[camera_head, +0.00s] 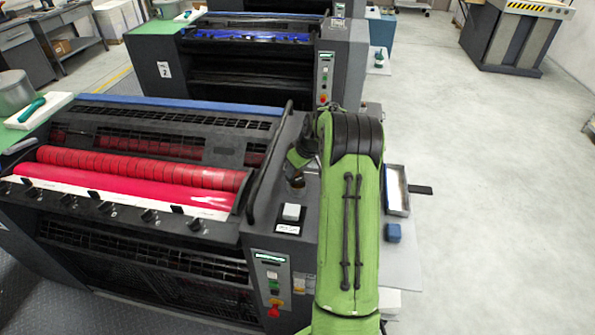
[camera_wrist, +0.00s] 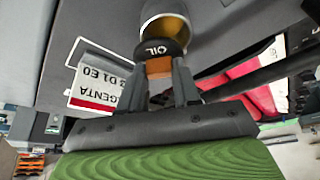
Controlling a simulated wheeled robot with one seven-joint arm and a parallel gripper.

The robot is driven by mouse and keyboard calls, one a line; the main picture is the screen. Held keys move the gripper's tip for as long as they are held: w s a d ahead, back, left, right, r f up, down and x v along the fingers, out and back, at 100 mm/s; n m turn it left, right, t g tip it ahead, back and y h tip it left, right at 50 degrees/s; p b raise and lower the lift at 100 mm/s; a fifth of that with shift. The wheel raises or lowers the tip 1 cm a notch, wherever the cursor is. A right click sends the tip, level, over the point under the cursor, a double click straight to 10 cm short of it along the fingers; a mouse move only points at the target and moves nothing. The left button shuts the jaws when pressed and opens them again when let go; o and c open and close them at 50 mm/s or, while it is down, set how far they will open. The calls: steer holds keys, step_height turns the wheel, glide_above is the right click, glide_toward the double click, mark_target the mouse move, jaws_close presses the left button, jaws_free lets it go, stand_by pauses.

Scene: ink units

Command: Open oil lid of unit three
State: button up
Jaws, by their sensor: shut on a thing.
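The oil lid (camera_wrist: 157,48) is a dark cap marked OIL, seen close up between my finger ends in the wrist view. My gripper (camera_wrist: 161,67) is shut on it, with an orange-brown piece showing between the fingers. A round, gold-coloured oil cup (camera_wrist: 168,24) shows just beyond the lid; I cannot tell exactly how far the lid stands from it. In the head view, the front unit (camera_head: 283,250) has red rollers, and my gripper (camera_head: 297,171) is over its right top. The lid is mostly hidden there by my gripper.
A white box (camera_head: 291,212) on a dark plate stands in front of the oil spot. A black rail (camera_head: 262,165) runs just left of my gripper. The blue unit marked 2 (camera_head: 165,70) stands behind. Open floor (camera_head: 480,200) lies to the right.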

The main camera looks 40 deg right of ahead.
steer(key=n+p, duration=0.1)
steer(key=n, duration=0.1)
steer(key=w+n+y, duration=0.1)
steer(key=n, duration=0.1)
steer(key=shift+w+r+n+g+y+p, duration=0.1)
steer(key=shift+n+g+y+p, duration=0.2)
steer(key=shift+p, duration=0.1)
steer(key=shift+w+a+n+g+y+p, duration=0.15)
steer(key=shift+w+n+y+p, duration=0.1)
steer(key=shift+n+p, duration=0.45)
steer(key=shift+w+a+n+g+y+p, duration=0.1)
steer(key=shift+w+n+g+y+p, duration=0.25)
steer(key=shift+n, duration=0.55)
steer(key=shift+a+n+y+p, duration=0.1)
steer(key=shift+n+y+p, duration=0.1)
steer(key=shift+n+p, duration=0.55)
steer(key=o, duration=1.1)
steer(key=shift+c, duration=0.2)
steer(key=p+v, duration=0.1)
steer(key=v, duration=1.4)
steer(key=shift+r+p, duration=0.3)
